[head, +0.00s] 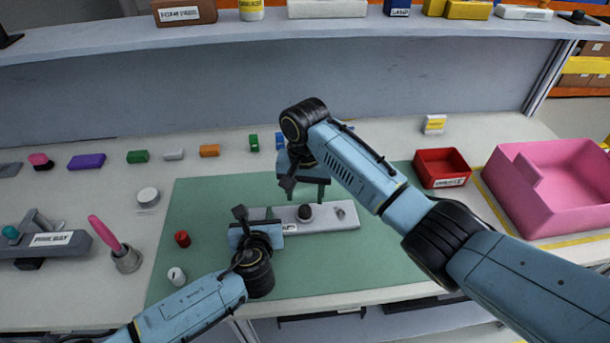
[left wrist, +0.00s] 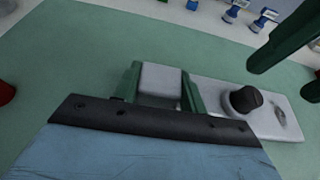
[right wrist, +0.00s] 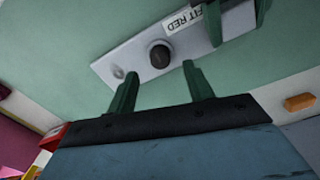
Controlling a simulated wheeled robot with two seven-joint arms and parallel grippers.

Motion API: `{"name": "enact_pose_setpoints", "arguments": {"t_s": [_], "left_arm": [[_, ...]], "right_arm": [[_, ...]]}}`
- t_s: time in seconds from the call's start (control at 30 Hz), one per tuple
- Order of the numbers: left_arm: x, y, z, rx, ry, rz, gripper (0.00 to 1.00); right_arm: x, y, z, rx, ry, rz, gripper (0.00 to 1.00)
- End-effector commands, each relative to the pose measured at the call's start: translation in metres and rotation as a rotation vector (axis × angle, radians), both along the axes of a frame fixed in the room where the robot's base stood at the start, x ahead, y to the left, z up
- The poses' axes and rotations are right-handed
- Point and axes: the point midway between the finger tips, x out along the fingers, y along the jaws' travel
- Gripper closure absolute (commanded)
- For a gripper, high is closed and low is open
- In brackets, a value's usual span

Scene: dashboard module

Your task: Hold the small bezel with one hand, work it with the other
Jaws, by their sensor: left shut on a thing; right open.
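The small bezel (head: 328,219) is a light grey bar on the green mat. It has a black knob (head: 305,212) near its middle and a small grey raised feature toward its right end. A label on it reads "FIT RED" in the right wrist view (right wrist: 180,19). My left gripper (left wrist: 160,82) is shut on the bezel's left end, one green finger on each side. My right gripper (right wrist: 160,72) is open and empty, just behind and above the bezel near the knob. A red cap (head: 182,239) and a white cap (head: 177,276) stand at the mat's left side.
A red tray (head: 441,168) and a large pink bin (head: 560,205) stand at the right. A pink-handled tool in a holder (head: 126,258) is at the left. Several small coloured blocks line the back. The mat (head: 390,260) is clear in front and right of the bezel.

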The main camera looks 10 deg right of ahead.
Motion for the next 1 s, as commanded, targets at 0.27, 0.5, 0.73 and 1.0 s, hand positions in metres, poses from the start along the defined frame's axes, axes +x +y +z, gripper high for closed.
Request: {"name": "enact_pose_setpoints", "arguments": {"t_s": [0.27,0.5,0.73,1.0], "left_arm": [[-0.001,0.0,-0.001,0.001,0.002,0.001,0.95],[-0.001,0.0,-0.001,0.001,0.002,0.0,0.95],[-0.001,0.0,-0.001,0.001,0.002,0.0,0.95],[-0.001,0.0,-0.001,0.001,0.002,0.0,0.95]], "right_arm": [[0.0,0.0,-0.038,-0.001,-0.001,0.001,0.48],[0.0,0.0,-0.045,-0.001,-0.002,0.001,0.48],[0.0,0.0,-0.045,0.0,-0.002,0.001,0.56],[0.0,0.0,-0.045,0.0,-0.002,0.001,0.91]]}}
